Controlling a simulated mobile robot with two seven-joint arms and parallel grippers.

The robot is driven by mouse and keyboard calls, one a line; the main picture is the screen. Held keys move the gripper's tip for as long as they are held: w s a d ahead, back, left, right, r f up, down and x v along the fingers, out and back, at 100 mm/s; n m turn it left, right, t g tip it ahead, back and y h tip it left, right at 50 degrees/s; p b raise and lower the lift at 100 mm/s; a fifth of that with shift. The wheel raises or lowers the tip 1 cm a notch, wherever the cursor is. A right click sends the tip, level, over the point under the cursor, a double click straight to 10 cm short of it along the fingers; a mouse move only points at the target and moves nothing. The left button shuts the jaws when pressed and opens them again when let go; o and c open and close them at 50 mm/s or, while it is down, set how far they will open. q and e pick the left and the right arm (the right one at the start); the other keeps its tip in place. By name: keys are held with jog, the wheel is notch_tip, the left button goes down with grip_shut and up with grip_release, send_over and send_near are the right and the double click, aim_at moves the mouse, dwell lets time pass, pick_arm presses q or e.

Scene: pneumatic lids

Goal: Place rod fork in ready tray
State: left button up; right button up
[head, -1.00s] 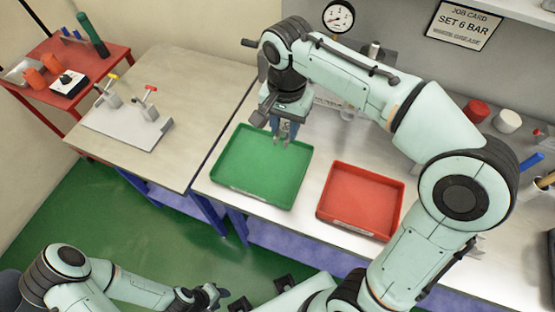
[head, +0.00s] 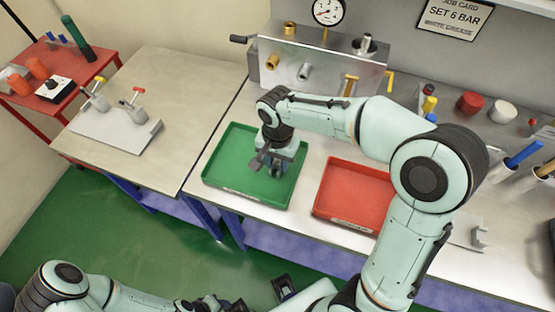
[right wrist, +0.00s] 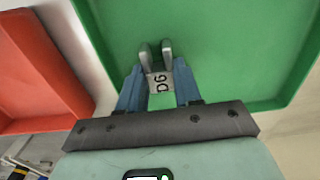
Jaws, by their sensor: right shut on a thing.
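The green tray (head: 232,188) stands on the bench. In the head view my right gripper (head: 276,170) is inside the tray's outline, in its right half; the fork is hardly visible there. Whether the fork touches the floor is unclear. My left gripper (head: 209,303) is at the bottom edge, its jaws unclear.
A red tray (head: 354,192) stands right of the green one and also shows in the right wrist view (right wrist: 30,75). A metal panel with brass fittings (head: 318,62) stands behind. A side table with a valve plate (head: 115,128) is left. Cups and jars line the right.

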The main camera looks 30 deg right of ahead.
aim_at(277, 164)
jog(key=shift+f, duration=0.1)
jog(key=o, duration=1.1)
jog(key=shift+c, duration=0.2)
pick_arm(q)
jog(key=shift+f, duration=0.1)
pick_arm(e)
jog(key=shift+r, duration=0.25)
pick_arm(q)
jog(key=shift+w+r+p, duration=0.3)
jog(key=shift+r+p, duration=0.15)
jog(key=shift+r, duration=0.15)
jog(key=shift+w+r+p, duration=0.3)
jog(key=shift+r+p, duration=0.15)
jog(key=shift+r, duration=0.15)
pick_arm(e)
notch_tip(277, 164, up, 12)
jog(key=shift+f, duration=0.1)
